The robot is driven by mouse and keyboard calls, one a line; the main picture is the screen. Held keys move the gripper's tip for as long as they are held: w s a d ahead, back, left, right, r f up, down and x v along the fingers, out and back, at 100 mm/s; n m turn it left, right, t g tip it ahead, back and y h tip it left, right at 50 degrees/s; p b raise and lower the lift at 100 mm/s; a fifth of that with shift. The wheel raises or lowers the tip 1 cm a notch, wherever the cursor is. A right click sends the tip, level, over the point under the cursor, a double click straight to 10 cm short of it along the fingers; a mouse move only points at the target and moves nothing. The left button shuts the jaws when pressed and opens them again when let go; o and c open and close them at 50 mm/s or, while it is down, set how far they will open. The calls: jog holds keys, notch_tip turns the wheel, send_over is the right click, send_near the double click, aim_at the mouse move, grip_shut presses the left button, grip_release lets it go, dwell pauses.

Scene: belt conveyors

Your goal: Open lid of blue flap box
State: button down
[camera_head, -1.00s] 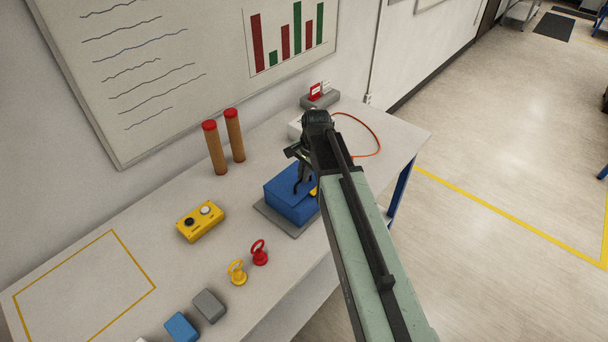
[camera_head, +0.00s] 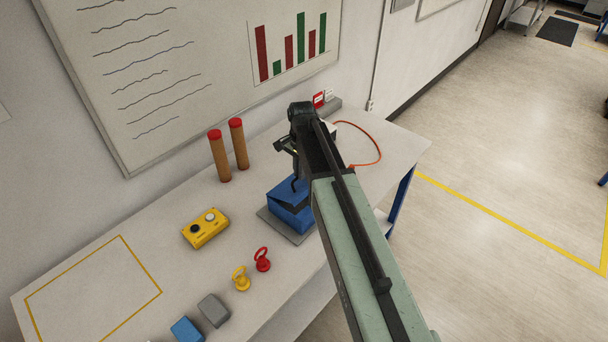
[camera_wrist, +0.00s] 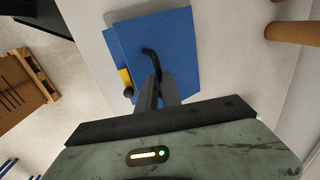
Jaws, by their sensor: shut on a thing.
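The blue flap box (camera_head: 292,216) sits on a grey plate (camera_head: 268,222) on the table. Its lid (camera_head: 284,193) appears tilted up a little from the body. In the wrist view the blue lid (camera_wrist: 180,50) fills the middle, with a black curved handle (camera_wrist: 151,60) on it. My gripper (camera_head: 295,182) is over the box; in the wrist view its fingers (camera_wrist: 156,82) are closed on the handle. A yellow part with a dark knob (camera_wrist: 126,80) shows at the box's side. My arm hides the box's right side in the head view.
Two brown cylinders with red tops (camera_head: 229,150) stand behind left. A yellow button box (camera_head: 206,228), yellow ring (camera_head: 241,278) and red ring (camera_head: 262,259) lie left and in front. An orange cable (camera_head: 376,140) lies at the right. The yellow-outlined area (camera_head: 92,290) is clear.

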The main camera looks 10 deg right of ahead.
jog(key=w+a+b, duration=0.1)
jog(key=w+a, duration=0.9)
jog(key=w, duration=0.3)
jog(key=shift+w+a+f, duration=0.15)
jog(key=shift+w+a, duration=0.05)
jog(key=shift+w, duration=0.05)
dwell(0.6)
jog(key=c, duration=1.6)
grip_release()
jog(key=shift+o, duration=0.4)
jog(key=shift+w+a+f, duration=0.2)
jog(key=shift+w+f, duration=0.2)
jog(key=shift+s+d+r, duration=0.1)
jog(key=shift+d, duration=0.05)
